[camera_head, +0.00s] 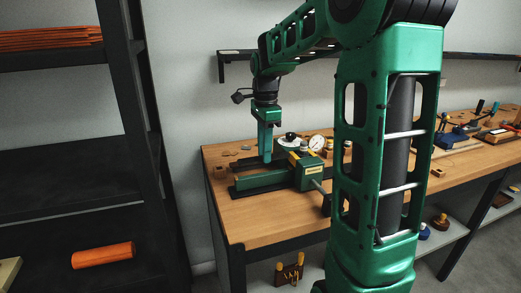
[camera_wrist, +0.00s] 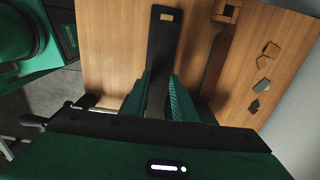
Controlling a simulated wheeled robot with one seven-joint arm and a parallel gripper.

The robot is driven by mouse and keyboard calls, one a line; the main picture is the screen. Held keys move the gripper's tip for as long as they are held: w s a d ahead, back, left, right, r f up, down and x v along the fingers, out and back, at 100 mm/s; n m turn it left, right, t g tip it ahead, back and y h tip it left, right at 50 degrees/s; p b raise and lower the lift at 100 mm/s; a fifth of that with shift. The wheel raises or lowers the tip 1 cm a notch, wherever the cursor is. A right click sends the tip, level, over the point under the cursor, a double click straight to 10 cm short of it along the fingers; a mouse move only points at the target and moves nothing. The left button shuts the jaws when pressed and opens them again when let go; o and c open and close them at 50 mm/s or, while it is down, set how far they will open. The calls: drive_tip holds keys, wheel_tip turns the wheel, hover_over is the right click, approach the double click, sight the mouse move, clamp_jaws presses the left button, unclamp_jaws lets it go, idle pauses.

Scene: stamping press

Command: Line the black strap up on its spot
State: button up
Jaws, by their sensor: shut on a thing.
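The black strap (camera_wrist: 164,45) is a long flat dark strip with a small slot near its far end, where a wood colour shows. In the wrist view it runs between the two green fingers of my gripper (camera_wrist: 158,88), which is shut on it. Its near end is hidden by the gripper. In the head view my gripper (camera_head: 265,155) points down over the left part of the bench, just behind the green stamping press (camera_head: 263,181). The strap is small there, a dark strip at the fingertips. I cannot tell which mark is its spot.
On the wooden bench (camera_head: 240,222), a brown strip (camera_wrist: 214,70) lies right of the strap, with a square wooden block (camera_wrist: 226,11) at its end and several small pieces farther right. A dark shelf (camera_head: 75,170) is at the left.

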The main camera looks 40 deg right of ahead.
sight(264, 173)
drive_tip(key=shift+f, duration=1.45)
drive_tip(key=shift+r, duration=0.1)
drive_tip(key=shift+a, duration=0.1)
drive_tip(key=shift+s+f, duration=0.1)
drive_tip(key=shift+f, duration=1.1)
drive_tip(key=o, duration=1)
drive_tip(key=shift+c, duration=0.9)
